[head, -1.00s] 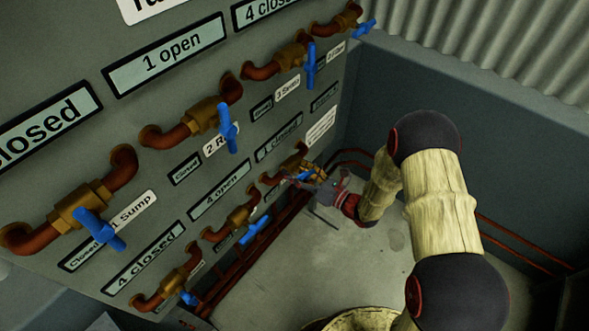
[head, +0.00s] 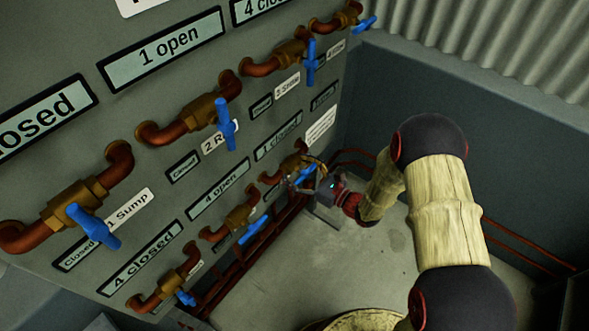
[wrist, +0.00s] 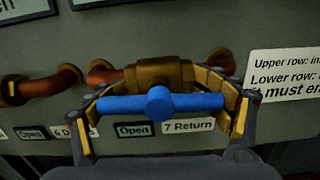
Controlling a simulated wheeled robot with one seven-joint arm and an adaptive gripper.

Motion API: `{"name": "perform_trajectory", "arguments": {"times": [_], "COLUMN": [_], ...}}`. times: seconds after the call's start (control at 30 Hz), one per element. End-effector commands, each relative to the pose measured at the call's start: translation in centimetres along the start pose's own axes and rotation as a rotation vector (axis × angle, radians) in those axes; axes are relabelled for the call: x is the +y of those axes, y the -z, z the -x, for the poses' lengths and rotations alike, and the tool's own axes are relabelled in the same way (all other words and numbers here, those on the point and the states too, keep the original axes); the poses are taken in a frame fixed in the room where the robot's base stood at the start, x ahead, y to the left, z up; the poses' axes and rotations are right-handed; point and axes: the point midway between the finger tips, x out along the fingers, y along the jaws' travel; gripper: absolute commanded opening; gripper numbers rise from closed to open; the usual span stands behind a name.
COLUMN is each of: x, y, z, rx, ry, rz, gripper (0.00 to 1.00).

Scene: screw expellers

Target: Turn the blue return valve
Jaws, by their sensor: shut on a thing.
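The blue return valve handle (wrist: 195,103) lies level across the middle of the wrist view, in front of its brass valve body (wrist: 160,74). The label below it (wrist: 188,125) reads "7 Return", and the small display beside the label (wrist: 133,130) reads "Open". My gripper (wrist: 160,88) is shut on the handle, with one finger at each end of the bar. In the head view my gripper (head: 307,173) is at the far end of the lower valve row, and its fingers partly hide the handle.
Other blue-handled valves stand close by, such as the lower-row handle (head: 253,230) and the upper-row handle (head: 311,62). A white instruction label (wrist: 284,75) is right of the return valve. Red pipes (head: 520,246) run along the right wall. Floor space (head: 330,255) is clear.

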Motion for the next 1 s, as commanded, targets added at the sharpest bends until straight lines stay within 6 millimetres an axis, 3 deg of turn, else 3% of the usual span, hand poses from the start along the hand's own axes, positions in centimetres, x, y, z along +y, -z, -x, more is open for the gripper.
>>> {"name": "perform_trajectory", "arguments": {"times": [0.63,0.67,1.0], "x": [0.03,0.03,-0.01], "y": [0.12,0.12,0.06], "z": [0.04,0.04,0.02], "rx": [0.002,0.002,0.001], "ry": [-0.001,-0.001,0.0], "rz": [0.064,0.064,0.063], "gripper": [0.52,0.79,0.98]}}
